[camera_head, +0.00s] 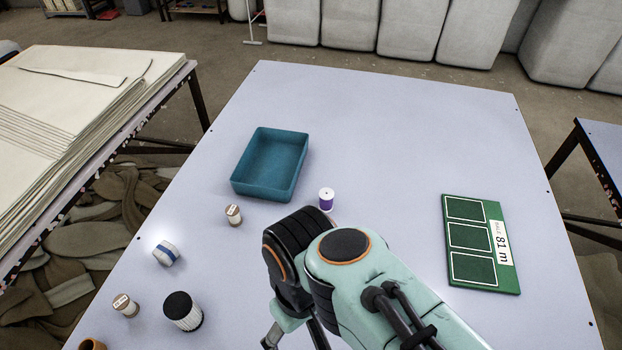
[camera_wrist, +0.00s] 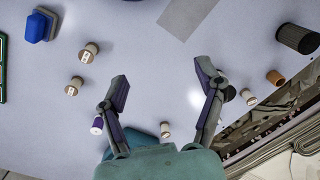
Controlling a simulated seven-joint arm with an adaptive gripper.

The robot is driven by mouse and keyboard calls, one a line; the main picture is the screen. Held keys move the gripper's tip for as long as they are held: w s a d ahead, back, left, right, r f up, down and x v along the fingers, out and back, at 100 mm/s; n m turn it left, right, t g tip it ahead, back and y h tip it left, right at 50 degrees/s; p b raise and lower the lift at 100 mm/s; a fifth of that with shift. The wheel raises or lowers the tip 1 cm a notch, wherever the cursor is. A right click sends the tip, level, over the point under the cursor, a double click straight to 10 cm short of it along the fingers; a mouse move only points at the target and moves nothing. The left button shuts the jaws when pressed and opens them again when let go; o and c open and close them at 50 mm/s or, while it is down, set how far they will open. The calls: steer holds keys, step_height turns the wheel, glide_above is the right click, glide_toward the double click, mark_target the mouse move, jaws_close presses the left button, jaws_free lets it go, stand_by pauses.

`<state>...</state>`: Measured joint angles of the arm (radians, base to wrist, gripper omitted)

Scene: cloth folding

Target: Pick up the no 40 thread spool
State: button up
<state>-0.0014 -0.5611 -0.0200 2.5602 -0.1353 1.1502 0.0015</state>
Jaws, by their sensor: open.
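Several thread spools stand on the table; their labels are too small to read, so I cannot tell which is no 40. In the head view, one labelled spool (camera_head: 233,214) is beside the teal tray and another (camera_head: 125,305) is at the lower left. In the wrist view, two labelled spools (camera_wrist: 89,53) (camera_wrist: 73,86) are left of my gripper (camera_wrist: 163,80). Another spool (camera_wrist: 165,130) shows between its finger bases, and one more (camera_wrist: 248,97) is to the right. My gripper is open and empty above the table. My arm mostly hides it in the head view.
A teal tray (camera_head: 268,193), a purple spool (camera_head: 326,200) and a green board (camera_head: 470,280) with three panels share the table. A blue-and-white roll (camera_head: 165,253) and a black-topped cylinder (camera_head: 183,311) are at left. A blue object (camera_wrist: 40,26) is upper left in the wrist view. The far table is clear.

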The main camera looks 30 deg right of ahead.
steer(key=w+d+f+n+t, duration=0.2)
steer(key=w+d+n, duration=0.1)
steer(key=w+n, duration=0.25)
steer(key=w+d+f+n+t, duration=0.2)
steer(key=w+d+n, duration=0.15)
steer(key=w, duration=0.35)
steer(key=s+d+f+m+g, duration=0.1)
steer(key=s+d+f, duration=0.1)
steer(key=d+f, duration=0.1)
steer(key=s+d+f+m+g, duration=0.1)
steer(key=s+d+f, duration=0.2)
steer(key=f, duration=0.3)
steer(key=s+d+f+m+g, duration=0.1)
steer(key=s+d+f, duration=0.1)
steer(key=d+f, duration=0.2)
steer(key=shift+s+f+g+h, duration=0.4)
steer(key=shift+f, duration=0.15)
steer(key=shift+d+f, duration=0.1)
steer(key=shift+f, duration=3.15)
steer(key=c, duration=1.1)
